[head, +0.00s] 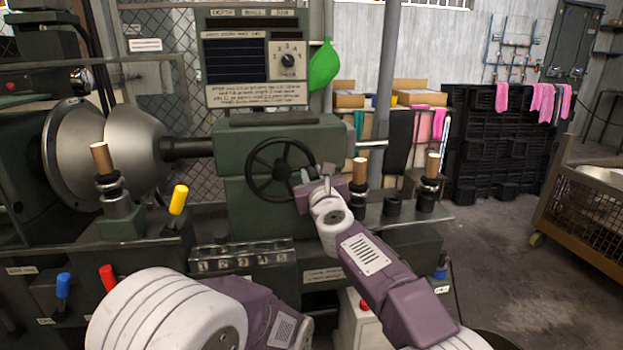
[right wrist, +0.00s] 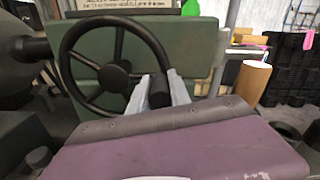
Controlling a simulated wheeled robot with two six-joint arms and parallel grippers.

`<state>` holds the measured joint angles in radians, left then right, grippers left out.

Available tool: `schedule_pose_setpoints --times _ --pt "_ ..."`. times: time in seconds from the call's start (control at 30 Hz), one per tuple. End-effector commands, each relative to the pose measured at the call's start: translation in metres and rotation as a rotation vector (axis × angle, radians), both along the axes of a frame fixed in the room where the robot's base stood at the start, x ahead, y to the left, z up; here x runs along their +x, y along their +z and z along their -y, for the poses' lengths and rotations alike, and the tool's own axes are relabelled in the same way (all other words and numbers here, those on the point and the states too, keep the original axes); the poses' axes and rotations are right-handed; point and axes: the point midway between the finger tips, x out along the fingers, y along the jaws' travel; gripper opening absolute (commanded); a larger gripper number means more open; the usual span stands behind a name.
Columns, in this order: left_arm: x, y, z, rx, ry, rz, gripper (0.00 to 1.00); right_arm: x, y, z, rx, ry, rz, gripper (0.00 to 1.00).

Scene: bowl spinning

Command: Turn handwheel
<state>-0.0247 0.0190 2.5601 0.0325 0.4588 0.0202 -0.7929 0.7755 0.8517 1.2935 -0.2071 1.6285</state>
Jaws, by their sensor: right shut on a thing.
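The handwheel (head: 280,170) is a black wheel with spokes and a central hub, mounted on the front of a green machine housing. It also shows in the right wrist view (right wrist: 113,77). My right gripper (head: 317,184) is at the lower right of the wheel. In the right wrist view its two pale fingers (right wrist: 160,93) stand on either side of a dark handle (right wrist: 160,82) at the wheel's rim and are shut on it. The fingers and gripper body hide part of the rim. My left gripper is out of view; only part of my left arm shows at the bottom.
A wooden-handled lever (head: 360,171) stands right of the wheel, with another (head: 433,166) farther right. A yellow-handled lever (head: 179,199) and a large metal bowl form (head: 110,150) are at left. A control panel (head: 255,60) is above. Open floor lies at the right.

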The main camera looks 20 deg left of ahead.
Motion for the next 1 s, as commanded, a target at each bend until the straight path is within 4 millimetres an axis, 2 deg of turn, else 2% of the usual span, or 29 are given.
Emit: schedule_pose_setpoints --times 0.03,0.3,1.0 --pt "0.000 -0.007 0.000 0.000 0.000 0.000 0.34 0.001 -0.008 0.000 0.026 -0.001 -0.019 0.00" --pt "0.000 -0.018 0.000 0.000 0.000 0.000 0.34 0.000 -0.016 0.000 0.132 -0.001 -0.093 0.00" --pt "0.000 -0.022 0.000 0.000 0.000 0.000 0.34 -0.001 -0.019 -0.001 0.180 0.000 -0.127 0.00"
